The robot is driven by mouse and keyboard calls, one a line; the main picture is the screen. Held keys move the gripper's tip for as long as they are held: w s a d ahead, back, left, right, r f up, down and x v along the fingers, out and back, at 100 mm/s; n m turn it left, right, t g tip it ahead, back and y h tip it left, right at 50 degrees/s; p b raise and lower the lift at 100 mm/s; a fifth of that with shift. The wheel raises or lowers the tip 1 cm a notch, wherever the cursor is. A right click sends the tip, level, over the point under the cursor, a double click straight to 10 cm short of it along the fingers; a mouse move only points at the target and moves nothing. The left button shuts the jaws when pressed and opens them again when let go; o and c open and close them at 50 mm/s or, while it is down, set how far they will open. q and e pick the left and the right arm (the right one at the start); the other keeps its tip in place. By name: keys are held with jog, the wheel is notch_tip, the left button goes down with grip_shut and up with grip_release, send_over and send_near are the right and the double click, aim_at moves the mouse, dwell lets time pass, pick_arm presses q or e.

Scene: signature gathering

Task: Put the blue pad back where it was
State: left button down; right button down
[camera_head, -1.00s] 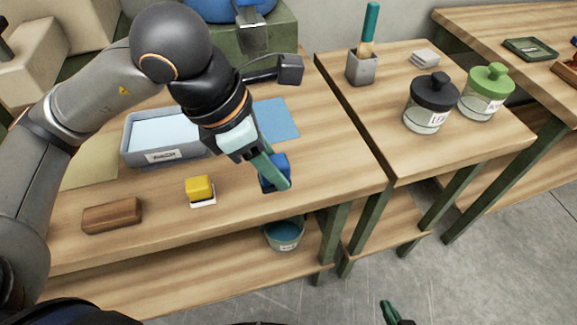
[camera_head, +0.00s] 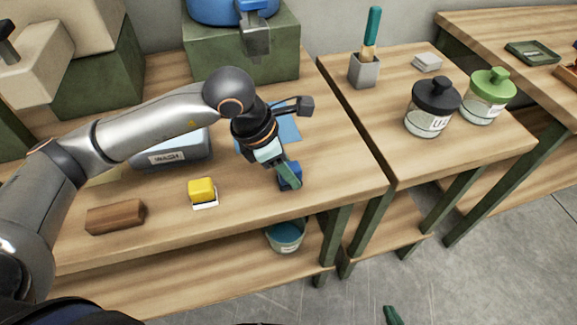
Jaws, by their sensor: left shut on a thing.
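The blue pad (camera_head: 291,170) is at the table's right front part, partly hidden by my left gripper (camera_head: 288,177). My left gripper reaches down from the left and is shut on the blue pad. The pad is at or just above the tabletop; I cannot tell which. A flat blue sheet (camera_head: 284,127) lies on the table behind it, partly covered by my arm. My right gripper (camera_head: 392,315) shows only as a green tip at the bottom edge, so its jaws cannot be judged.
A yellow block (camera_head: 202,190) on a white piece and a brown block (camera_head: 115,217) lie to the left. Lidded jars (camera_head: 432,106) stand on the right table.

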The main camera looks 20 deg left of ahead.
pick_arm(q)
jog(key=shift+f+b, duration=0.3)
jog(key=shift+b, duration=0.05)
jog(key=c, duration=0.8)
grip_release()
jog(key=shift+r, duration=0.1)
jog(key=o, duration=0.4)
jog(key=shift+c, duration=0.2)
jog(key=shift+r+p, duration=0.4)
jog(key=shift+p, duration=0.15)
jog(key=v, duration=1.1)
jog(key=shift+s+a+r, duration=0.2)
jog(key=shift+r, duration=0.1)
jog(key=shift+s+f, duration=0.1)
